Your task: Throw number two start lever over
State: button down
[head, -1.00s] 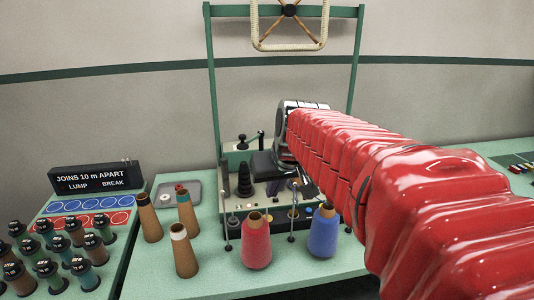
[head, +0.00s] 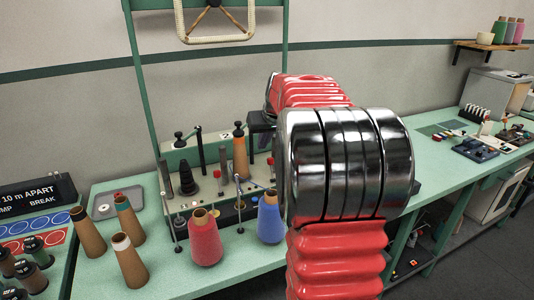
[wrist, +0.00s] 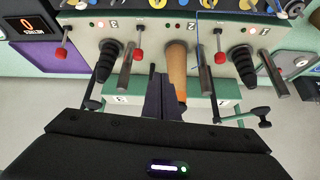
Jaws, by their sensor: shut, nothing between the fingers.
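The tufting machine's panel (head: 185,203) shows in the head view left of my arm and upside down across the top of the wrist view. Its stations carry numbers 3, 2 and 1. Thin levers with red knobs stand along it; the middle one (wrist: 138,54), nearest the 2, seems to be number two start lever. It stands just left of my fingers, apart from them. My gripper (wrist: 156,76) is shut and empty, between that lever and an orange-brown cone (wrist: 177,70). In the head view my arm hides much of the gripper and the panel's right end.
Grey posts (wrist: 203,72) and black ribbed gaiters (wrist: 243,63) crowd the panel. Red (head: 205,240) and blue (head: 270,220) yarn cones stand before it, with brown cones (head: 130,262) to the left. A green frame (head: 137,85) rises behind.

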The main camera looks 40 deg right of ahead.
jog(key=d+f, duration=0.1)
jog(key=d, duration=0.5)
jog(key=shift+w+f, duration=0.2)
jog(key=shift+w, duration=0.1)
jog(key=shift+f, duration=0.1)
jog(key=x, duration=1)
jog(key=shift+d, duration=0.1)
jog(key=shift+s, duration=0.15)
